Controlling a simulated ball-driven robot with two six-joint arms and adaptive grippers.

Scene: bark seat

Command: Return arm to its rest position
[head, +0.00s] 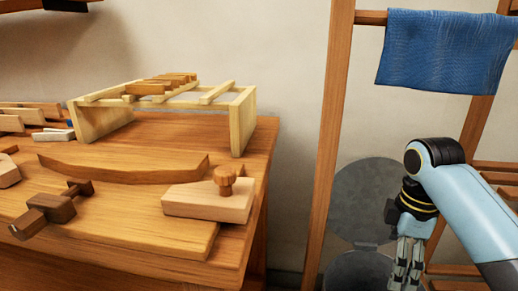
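One arm shows in the head view. It is light blue with black joints, comes in from the lower right, and is my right arm. Its gripper (404,266) points down at the lower right, in front of a wooden rack. Its fingers run close together and the tips are near the bottom edge, so I cannot tell whether it is open or shut. I see nothing held in it. My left gripper is not in the picture.
A wooden bench (258,170) fills the left, with a small slatted frame (243,120), a wooden block with a knob (205,203) and a dark clamp-like tool (45,213). A blue cloth (445,48) hangs on the rack (335,120). A grey round bin (360,205) stands behind my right gripper.

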